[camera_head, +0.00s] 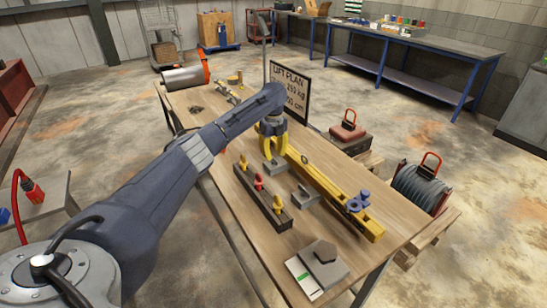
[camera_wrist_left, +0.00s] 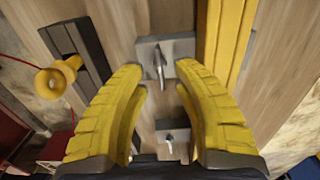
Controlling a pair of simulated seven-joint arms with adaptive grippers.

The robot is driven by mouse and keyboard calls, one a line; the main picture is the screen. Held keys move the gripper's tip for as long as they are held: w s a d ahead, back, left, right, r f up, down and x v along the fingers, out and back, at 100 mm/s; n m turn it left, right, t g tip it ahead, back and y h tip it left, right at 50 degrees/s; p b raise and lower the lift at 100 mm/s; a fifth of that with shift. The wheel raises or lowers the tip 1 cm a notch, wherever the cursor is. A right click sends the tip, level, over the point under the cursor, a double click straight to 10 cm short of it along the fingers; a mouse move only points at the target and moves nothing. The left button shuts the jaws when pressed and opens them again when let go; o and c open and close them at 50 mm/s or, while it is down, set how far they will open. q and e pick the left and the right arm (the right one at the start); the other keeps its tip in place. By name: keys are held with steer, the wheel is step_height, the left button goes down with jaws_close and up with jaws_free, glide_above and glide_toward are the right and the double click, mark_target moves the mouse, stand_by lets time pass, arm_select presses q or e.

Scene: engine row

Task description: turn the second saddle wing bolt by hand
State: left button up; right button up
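My left gripper (camera_head: 274,156) hangs above the middle of the table beside the yellow beam (camera_head: 335,190). Its two yellow fingers also show in the left wrist view (camera_wrist_left: 160,72), spread apart with nothing held. A grey saddle (camera_wrist_left: 184,45) with an upright metal wing bolt (camera_wrist_left: 160,66) lies between and just beyond the fingertips, with gaps on both sides. A second grey saddle with its bolt (camera_wrist_left: 169,140) shows nearer the palm. In the head view one grey saddle (camera_head: 275,169) is under the fingers and another (camera_head: 305,197) stands nearer the front. My right gripper is in neither view.
A dark rail (camera_head: 262,200) with yellow and red knobs lies left of the saddles. A blue part (camera_head: 358,202) sits on the beam's near end. A grey block (camera_head: 322,268) and a card are at the front. The lift plan sign (camera_head: 290,90) stands behind the arm.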

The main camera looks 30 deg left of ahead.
mark_target(273, 157)
arm_select(q)
step_height(273, 157, up, 10)
stand_by(0.5)
steer(key=shift+f, duration=0.1)
